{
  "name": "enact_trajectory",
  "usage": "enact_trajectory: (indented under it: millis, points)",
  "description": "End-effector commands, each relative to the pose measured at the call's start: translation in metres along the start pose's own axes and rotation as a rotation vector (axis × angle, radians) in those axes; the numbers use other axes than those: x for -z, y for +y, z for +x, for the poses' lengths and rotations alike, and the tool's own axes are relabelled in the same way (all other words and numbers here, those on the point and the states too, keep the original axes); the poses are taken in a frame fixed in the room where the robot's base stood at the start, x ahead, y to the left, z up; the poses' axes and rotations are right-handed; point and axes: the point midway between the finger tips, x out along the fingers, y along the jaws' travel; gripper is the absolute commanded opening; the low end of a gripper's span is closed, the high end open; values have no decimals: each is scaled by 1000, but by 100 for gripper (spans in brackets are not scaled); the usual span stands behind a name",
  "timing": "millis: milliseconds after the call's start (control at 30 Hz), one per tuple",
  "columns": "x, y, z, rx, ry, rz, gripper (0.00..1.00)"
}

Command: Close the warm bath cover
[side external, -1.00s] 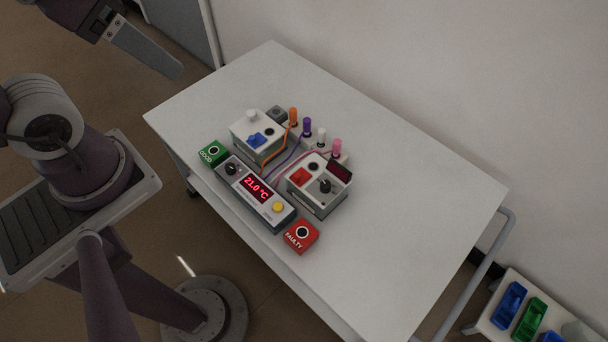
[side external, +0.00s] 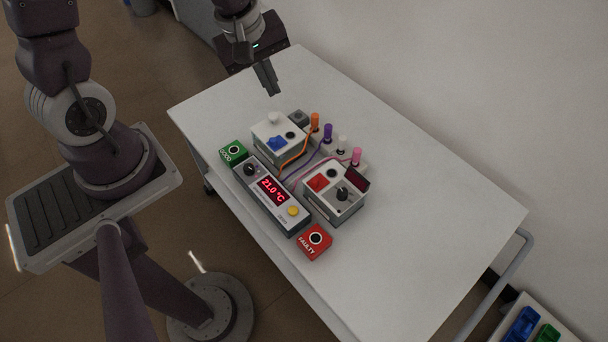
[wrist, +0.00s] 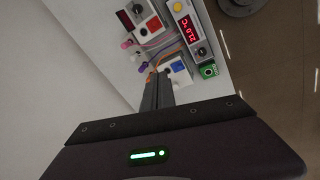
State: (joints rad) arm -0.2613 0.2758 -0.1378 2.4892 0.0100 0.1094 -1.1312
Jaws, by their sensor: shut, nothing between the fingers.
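A white box with a red patch and a black knob (side external: 335,193) sits on the table, with a dark panel (side external: 357,178) raised at its back right corner. My gripper (side external: 270,91) is shut and empty, above the table just behind the blue-switch box. In the wrist view my fingers (wrist: 157,92) point toward the blue-switch box (wrist: 177,73); the red-patch box (wrist: 146,22) lies farther off.
A controller reading 21.0 °C (side external: 271,196) lies along the front, between a green GOOD block (side external: 233,152) and a red FAULTY block (side external: 314,242). Orange, purple, white and pink plugs (side external: 328,133) with cables stand behind the boxes. The table's right part (side external: 430,230) is clear.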

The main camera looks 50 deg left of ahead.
Motion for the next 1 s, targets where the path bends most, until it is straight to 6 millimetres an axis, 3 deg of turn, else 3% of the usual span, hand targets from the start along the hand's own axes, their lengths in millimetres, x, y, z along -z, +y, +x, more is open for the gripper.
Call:
enact_trajectory:
  millis: [33, 100, 200, 300, 400, 567, 1000]
  points:
    - [0, -8, 35, 36, -36, -164, 0]
    - [-2, -17, 78, 63, -72, -416, 0]
    - [-12, -35, 127, 100, -114, -735, 0]
    - [-22, -49, 157, 128, -139, -966, 0]
    - [-28, -56, 172, 141, -150, -1091, 0]
    - [-32, -58, 187, 145, -152, -1127, 0]
    - [-51, -59, 276, 142, -151, -1118, 0]
